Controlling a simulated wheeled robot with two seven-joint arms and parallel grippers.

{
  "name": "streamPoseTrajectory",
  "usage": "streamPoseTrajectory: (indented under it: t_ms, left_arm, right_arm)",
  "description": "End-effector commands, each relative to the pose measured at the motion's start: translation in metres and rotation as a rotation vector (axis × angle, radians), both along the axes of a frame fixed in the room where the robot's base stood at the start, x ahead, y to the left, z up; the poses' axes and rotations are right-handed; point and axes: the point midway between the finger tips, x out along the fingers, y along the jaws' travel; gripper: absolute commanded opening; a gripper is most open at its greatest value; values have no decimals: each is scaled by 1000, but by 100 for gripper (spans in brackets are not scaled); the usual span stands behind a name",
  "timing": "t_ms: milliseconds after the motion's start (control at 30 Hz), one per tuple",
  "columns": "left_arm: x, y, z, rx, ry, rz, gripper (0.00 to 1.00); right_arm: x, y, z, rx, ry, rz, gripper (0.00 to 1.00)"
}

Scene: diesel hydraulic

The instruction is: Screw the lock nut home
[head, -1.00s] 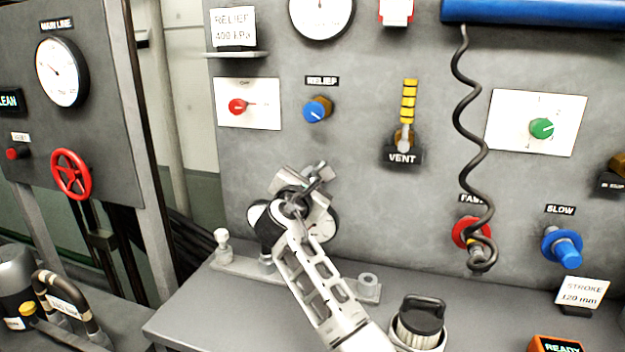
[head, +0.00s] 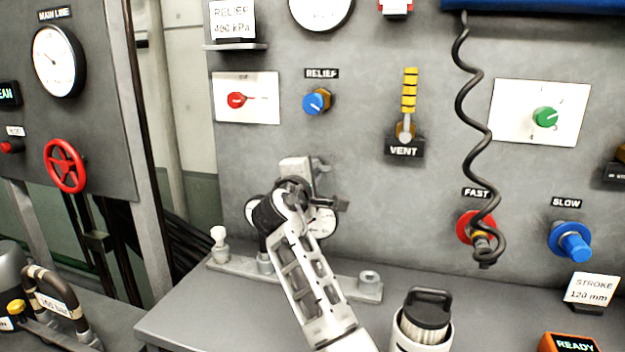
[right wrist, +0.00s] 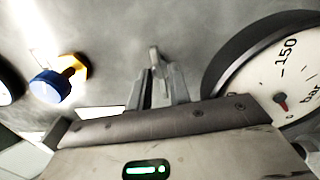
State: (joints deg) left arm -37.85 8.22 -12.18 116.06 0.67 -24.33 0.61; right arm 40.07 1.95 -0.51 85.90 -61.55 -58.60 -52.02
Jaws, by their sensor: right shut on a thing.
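My right gripper (head: 330,184) is in front of the grey panel, just above the gauges behind my arm. In the right wrist view its two fingers (right wrist: 160,82) are close together on a small grey metal piece (right wrist: 154,57) at their tips. I cannot tell whether this piece is the lock nut, or whether it is seated on anything. A brass hex collar (head: 325,99) sits behind the blue RELIEF knob (head: 315,103); this pair also shows in the right wrist view as a yellow hex (right wrist: 78,66) and a blue knob (right wrist: 47,87). My left gripper is not in view.
A pressure gauge (right wrist: 275,80) is close beside my right gripper. The VENT lever (head: 405,130) and a hanging coiled cable (head: 470,110) are to the right.

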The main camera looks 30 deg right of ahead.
Motion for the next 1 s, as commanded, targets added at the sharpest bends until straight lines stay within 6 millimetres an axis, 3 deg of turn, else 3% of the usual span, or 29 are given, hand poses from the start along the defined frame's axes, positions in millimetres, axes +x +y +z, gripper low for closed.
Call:
streamPoseTrajectory:
  t_ms: [333, 867, 900, 967, 1000]
  left_arm:
    - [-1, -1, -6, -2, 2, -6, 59]
    - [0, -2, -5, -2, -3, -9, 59]
    - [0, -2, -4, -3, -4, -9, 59]
    - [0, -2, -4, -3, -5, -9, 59]
    - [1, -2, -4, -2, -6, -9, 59]
  right_arm:
    - [0, 1, -3, 96, -105, 1, 0]
    - [0, 1, -2, 112, -124, 1, 0]
    - [0, 1, -2, 112, -124, 1, 22]
    - [0, 1, -2, 112, -123, 1, 39]
    - [0, 1, -2, 112, -123, 1, 41]
